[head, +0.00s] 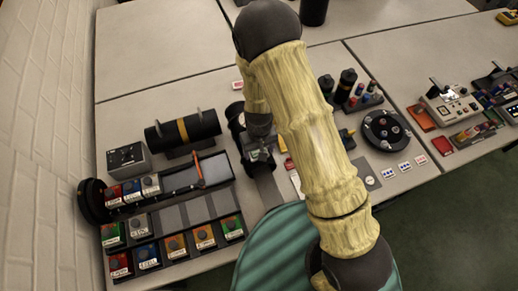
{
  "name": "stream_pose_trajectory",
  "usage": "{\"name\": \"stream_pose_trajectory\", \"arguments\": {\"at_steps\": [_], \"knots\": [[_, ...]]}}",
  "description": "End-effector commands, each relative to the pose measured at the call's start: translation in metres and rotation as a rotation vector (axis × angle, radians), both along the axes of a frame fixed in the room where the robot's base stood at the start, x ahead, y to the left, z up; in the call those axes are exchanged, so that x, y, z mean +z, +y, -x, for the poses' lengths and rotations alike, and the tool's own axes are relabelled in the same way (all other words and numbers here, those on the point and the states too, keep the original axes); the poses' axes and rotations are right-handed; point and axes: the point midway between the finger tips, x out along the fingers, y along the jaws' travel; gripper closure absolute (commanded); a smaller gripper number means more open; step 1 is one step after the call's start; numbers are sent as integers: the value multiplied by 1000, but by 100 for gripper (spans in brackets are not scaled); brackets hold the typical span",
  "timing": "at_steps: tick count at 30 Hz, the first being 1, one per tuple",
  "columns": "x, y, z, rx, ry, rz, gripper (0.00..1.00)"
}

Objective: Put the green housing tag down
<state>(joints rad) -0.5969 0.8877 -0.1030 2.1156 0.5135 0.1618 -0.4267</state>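My gripper (262,163) points down over the table just left of my arm, right of the box rows. It is small and dark here, and I cannot tell whether its fingers are apart or whether a tag is between them. I cannot make out a green housing tag for certain.
A dark cylinder with a yellow band (183,131) lies on a stand at the back left. A grey box (127,160) stands beside it. A round black plate (386,131) lies right of my arm. The back table (160,45) is mostly clear.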

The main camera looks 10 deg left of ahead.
Motion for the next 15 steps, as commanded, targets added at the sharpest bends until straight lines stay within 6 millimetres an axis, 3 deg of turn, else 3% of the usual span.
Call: {"name": "stream_pose_trajectory", "arguments": {"at_steps": [8,15], "knots": [[8,1,-1,2,-3,0,30],[38,1,-1,3,-4,-2,30]]}}
